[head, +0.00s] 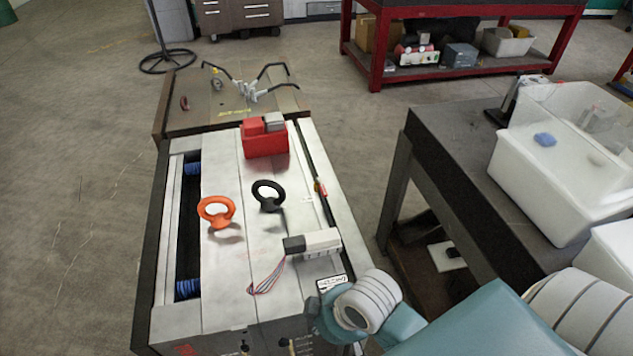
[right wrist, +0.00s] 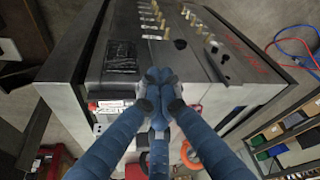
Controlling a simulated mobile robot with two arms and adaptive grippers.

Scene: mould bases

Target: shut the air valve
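The mould base (head: 225,280) is a large grey steel block. Several brass fittings (right wrist: 182,44) stick out of one face in the right wrist view. I cannot tell which part is the air valve; no valve lever is clearly visible. My right gripper (right wrist: 158,92) is in front of that face, its blue-grey fingers drawn together at the tips. Nothing shows between them, though the fingers hide what is directly behind. A red-and-white part (right wrist: 108,104) is just left of the fingertips. In the head view my right wrist hides the fingers. My left gripper is out of view.
An orange lifting ring (head: 216,211), a black ring (head: 268,194), a red block (head: 265,143) and a grey-and-white connector (head: 313,243) with loose wires are on top of the mould. A dark table (head: 450,135) with white bins (head: 535,200) stands close on the right. Floor at left is clear.

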